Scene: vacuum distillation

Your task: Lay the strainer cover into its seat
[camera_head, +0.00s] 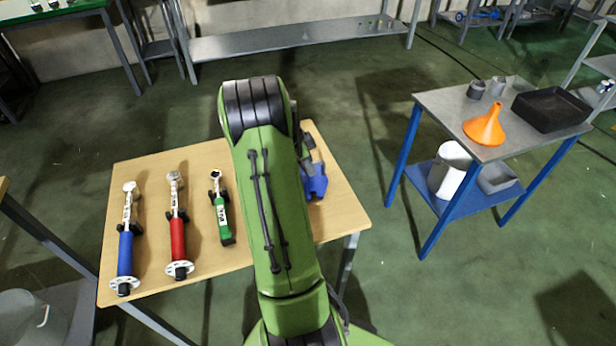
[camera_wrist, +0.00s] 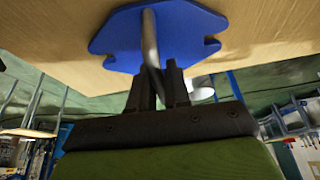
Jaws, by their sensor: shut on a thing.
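The strainer cover appears to be the blue plate with notched edges (camera_wrist: 150,35) and a curved grey metal handle (camera_wrist: 150,45) in the wrist view. My gripper (camera_wrist: 160,80) is shut on the handle, with the plate just beyond its fingertips. In the head view a blue part (camera_head: 316,184) shows at the right of my green arm, over the wooden table. My arm hides most of it and the gripper there. I cannot tell whether the plate touches the table or hangs above it. I cannot make out the seat in either view.
The wooden table (camera_head: 150,215) holds a blue-handled tool (camera_head: 126,250), a red-handled tool (camera_head: 178,230) and a green-handled tool (camera_head: 222,210) left of my arm. A blue-legged metal table (camera_head: 450,110) at right carries an orange funnel (camera_head: 485,127) and a black tray (camera_head: 550,108). Green floor lies between the tables.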

